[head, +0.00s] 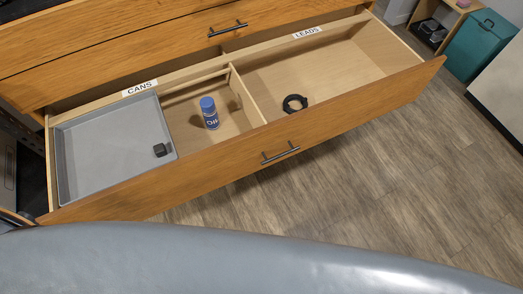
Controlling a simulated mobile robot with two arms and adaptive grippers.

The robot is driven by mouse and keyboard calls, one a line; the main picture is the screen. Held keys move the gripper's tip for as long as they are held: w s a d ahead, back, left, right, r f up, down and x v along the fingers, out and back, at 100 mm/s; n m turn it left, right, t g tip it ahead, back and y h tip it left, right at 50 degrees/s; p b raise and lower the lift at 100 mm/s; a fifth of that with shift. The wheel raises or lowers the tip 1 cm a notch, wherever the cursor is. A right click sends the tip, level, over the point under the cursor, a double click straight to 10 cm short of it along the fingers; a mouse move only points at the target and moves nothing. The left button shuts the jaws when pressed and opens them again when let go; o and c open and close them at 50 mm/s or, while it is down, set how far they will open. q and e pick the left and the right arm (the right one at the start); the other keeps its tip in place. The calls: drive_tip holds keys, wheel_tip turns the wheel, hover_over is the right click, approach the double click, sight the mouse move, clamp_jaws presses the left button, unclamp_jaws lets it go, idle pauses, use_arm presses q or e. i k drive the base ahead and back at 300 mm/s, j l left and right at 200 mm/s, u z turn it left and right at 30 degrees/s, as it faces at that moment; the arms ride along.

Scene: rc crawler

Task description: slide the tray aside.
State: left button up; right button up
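A grey tray (105,145) sits in the left part of the open drawer (330,119), in the compartment labelled CANS. A small dark block (160,150) lies in the tray near its right side. To the right of the tray, a blue can (209,113) stands upright on the bare floor of the same compartment. Neither of my grippers is in the head view.
A divider (246,98) separates the compartment labelled LEADS, which holds a black coiled lead (295,103). A closed drawer with a dark handle (228,29) is above. A teal bin (481,45) stands at the upper right. A large grey-blue surface fills the bottom.

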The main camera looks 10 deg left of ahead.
sight(96, 151)
drive_tip(key=u, duration=1.75)
drive_tip(key=k+l+u, duration=0.5)
drive_tip(key=u, duration=0.2)
drive_tip(key=k+l+u, duration=0.2)
drive_tip(key=u, duration=0.15)
drive_tip(key=k, duration=0.1)
